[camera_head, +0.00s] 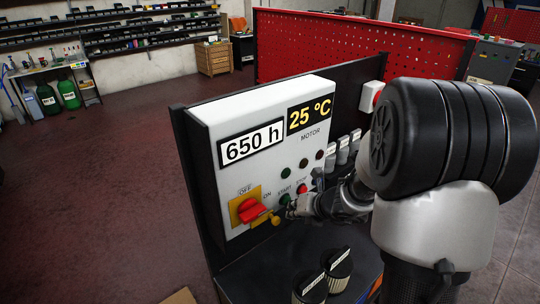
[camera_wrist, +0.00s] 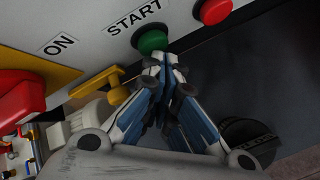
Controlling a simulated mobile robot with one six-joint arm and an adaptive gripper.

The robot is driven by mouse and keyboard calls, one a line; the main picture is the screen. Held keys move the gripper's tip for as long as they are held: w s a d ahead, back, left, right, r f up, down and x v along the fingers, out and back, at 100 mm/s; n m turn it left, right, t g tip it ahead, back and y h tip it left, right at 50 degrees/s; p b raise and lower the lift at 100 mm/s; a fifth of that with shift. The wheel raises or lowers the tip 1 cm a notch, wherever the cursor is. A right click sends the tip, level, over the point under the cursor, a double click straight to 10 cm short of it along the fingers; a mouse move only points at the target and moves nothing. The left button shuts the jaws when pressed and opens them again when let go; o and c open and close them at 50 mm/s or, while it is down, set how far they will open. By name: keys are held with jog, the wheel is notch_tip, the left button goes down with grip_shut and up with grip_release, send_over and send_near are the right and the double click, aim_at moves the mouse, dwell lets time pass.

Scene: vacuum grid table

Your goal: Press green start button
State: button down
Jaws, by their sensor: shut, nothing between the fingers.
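The green start button (camera_wrist: 150,38) sits under the START label on the white control box (camera_head: 262,120). In the head view the button (camera_head: 285,199) shows small, close beside my gripper. My gripper (camera_wrist: 160,62) is shut and empty. Its fingertips are at the lower edge of the button in the wrist view and cover part of it; I cannot tell whether they touch it. In the head view my gripper (camera_head: 292,210) reaches in from the right, in front of the panel.
The red stop button (camera_head: 302,189) is right of the start button. A red rotary switch (camera_head: 252,210) on a yellow plate is to the left, with a yellow tab (camera_wrist: 97,82) beside it. Two black knobs (camera_head: 338,264) stand below.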

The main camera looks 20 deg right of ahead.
jog(key=shift+w+a, duration=0.1)
jog(key=shift+w, duration=0.05)
dwell(0.5)
jog(key=shift+w+a, duration=0.1)
jog(key=shift+w, duration=0.2)
jog(key=shift+s, duration=0.1)
jog(key=shift+s+d, duration=0.2)
jog(key=shift+s, duration=0.1)
dwell(0.3)
jog(key=s+d, duration=0.2)
jog(key=s, duration=0.3)
jog(key=shift+s, duration=0.35)
dwell(0.6)
